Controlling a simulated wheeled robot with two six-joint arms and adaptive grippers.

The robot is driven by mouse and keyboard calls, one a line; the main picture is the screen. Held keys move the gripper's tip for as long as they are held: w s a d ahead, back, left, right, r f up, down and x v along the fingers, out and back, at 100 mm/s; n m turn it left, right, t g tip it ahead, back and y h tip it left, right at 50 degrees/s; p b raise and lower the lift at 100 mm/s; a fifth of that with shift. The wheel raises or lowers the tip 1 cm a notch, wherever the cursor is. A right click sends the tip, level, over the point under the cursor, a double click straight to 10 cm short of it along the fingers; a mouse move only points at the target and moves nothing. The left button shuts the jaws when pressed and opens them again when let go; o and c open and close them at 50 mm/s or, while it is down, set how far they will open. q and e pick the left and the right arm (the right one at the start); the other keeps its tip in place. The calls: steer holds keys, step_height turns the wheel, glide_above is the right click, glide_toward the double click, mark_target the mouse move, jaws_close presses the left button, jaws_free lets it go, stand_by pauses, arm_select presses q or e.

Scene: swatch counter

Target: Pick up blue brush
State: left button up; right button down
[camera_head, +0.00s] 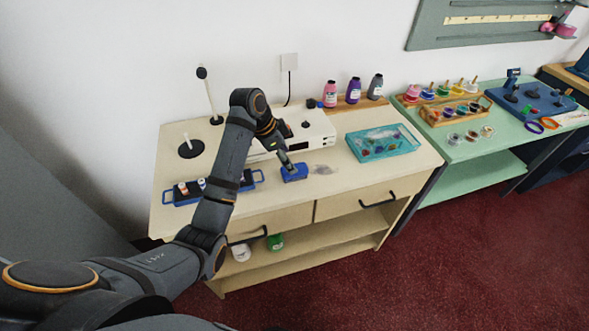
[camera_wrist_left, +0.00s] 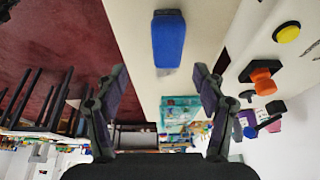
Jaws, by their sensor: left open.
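The blue brush (camera_head: 294,173) lies near the front edge of the pale wood counter, a solid blue block shape. In the left wrist view the blue brush (camera_wrist_left: 168,42) is just beyond the fingertips, roughly in line with the gap between them. My left gripper (camera_head: 288,163) comes down over the brush in the head view and partly covers its top edge. In the left wrist view my left gripper (camera_wrist_left: 158,78) has its two dark fingers spread, with nothing between them. My right gripper is not in view.
A white box-shaped device (camera_head: 315,133) stands just behind the brush. A teal tray (camera_head: 407,145) is to its right and a blue-handled tray (camera_head: 180,199) is to its left. Pink, purple and grey bottles (camera_head: 353,92) stand at the back.

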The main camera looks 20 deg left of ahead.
arm_select(q)
steer(key=x, duration=0.2)
steer(key=shift+w+d+f, duration=0.15)
steer(key=shift+w+f, duration=0.65)
steer(key=shift+f, duration=0.05)
step_height(320, 180, down, 2)
steer(key=shift+s+f+p, duration=0.1)
steer(key=shift+f+p, duration=0.1)
steer(key=shift+p, duration=0.45)
steer(key=shift+x, duration=1.2)
steer(key=c, duration=1.3)
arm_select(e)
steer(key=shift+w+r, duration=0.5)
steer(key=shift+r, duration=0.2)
